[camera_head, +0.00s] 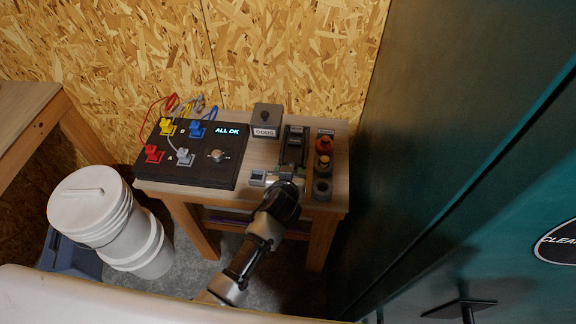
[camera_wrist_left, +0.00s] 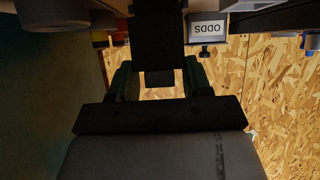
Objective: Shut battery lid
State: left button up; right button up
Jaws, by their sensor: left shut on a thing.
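A dark battery box (camera_head: 294,146) stands on the bench between the ODDS box and the round buttons. My left gripper (camera_head: 287,180) reaches over the bench's front edge to the near end of this box. In the left wrist view its two fingers (camera_wrist_left: 160,80) stand either side of a dark narrow piece (camera_wrist_left: 158,35), which looks like the battery lid. The gripper is shut on it. The lid's angle and its hinge are hard to make out, as the gripper hides part of it. My right gripper is not in view.
Left on the bench (camera_head: 258,155) is a black panel (camera_head: 192,172) with coloured plugs, wires and an "ALL OK" display. The ODDS box (camera_head: 266,120) stands behind; red and yellow buttons (camera_head: 323,146) are close on the right. A teal cabinet (camera_head: 440,150) bounds the right side. White buckets (camera_head: 130,245) stand left.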

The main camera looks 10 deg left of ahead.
pick_arm(q)
jog(key=shift+w+r+g+p, duration=0.2)
jog(key=shift+w+g+p, duration=0.2)
jog(key=shift+g+p, duration=0.6)
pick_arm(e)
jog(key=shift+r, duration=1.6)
pick_arm(q)
jog(key=o, duration=0.6)
jog(key=shift+c, duration=0.2)
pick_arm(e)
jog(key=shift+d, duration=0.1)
pick_arm(q)
jog(key=b+v, duration=0.1)
jog(key=v, duration=0.9)
jog(key=shift+s, duration=0.45)
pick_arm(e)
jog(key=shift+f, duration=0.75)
